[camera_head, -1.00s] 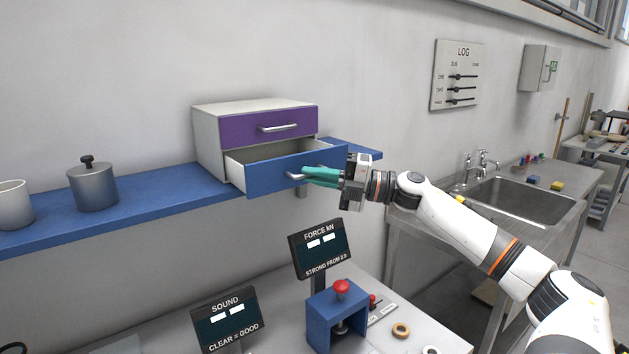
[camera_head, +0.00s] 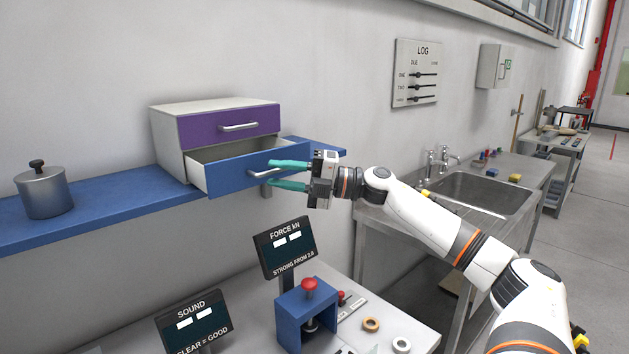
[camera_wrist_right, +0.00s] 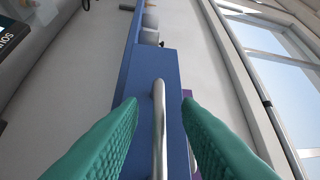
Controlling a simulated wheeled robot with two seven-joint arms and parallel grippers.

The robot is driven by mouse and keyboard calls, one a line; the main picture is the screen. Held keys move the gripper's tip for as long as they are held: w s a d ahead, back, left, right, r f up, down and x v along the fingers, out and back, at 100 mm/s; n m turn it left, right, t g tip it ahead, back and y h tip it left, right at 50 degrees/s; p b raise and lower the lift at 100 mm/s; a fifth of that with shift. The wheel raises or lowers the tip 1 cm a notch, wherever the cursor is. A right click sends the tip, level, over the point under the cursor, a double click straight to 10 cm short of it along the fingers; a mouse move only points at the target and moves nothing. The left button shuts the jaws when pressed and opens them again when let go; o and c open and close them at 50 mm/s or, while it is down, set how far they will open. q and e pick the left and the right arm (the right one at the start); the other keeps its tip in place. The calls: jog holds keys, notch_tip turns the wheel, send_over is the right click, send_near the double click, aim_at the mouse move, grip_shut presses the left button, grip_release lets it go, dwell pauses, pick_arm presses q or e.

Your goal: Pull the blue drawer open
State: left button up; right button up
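The blue drawer (camera_head: 232,178) is the lower drawer of a small cabinet (camera_head: 168,136) on a blue shelf, and it stands pulled out with its inside partly showing. Its silver handle (camera_head: 264,173) is on the front. My right gripper (camera_head: 272,174) is open, with its green fingers spread at the handle. In the right wrist view the handle (camera_wrist_right: 159,130) lies between the two fingers with a gap on each side. My left gripper is not in view.
A purple drawer (camera_head: 215,130) above is shut. A lidded metal pot (camera_head: 44,190) stands on the blue shelf (camera_head: 110,213). Below are a force display (camera_head: 284,247), a sound display (camera_head: 196,322) and a blue press (camera_head: 291,317). A sink (camera_head: 480,194) is at the right.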

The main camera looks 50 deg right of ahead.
jog(key=b+v, duration=0.5)
jog(key=v, duration=0.6)
jog(key=shift+s+d, duration=0.15)
jog(key=shift+s, duration=0.1)
jog(key=shift+f, duration=0.1)
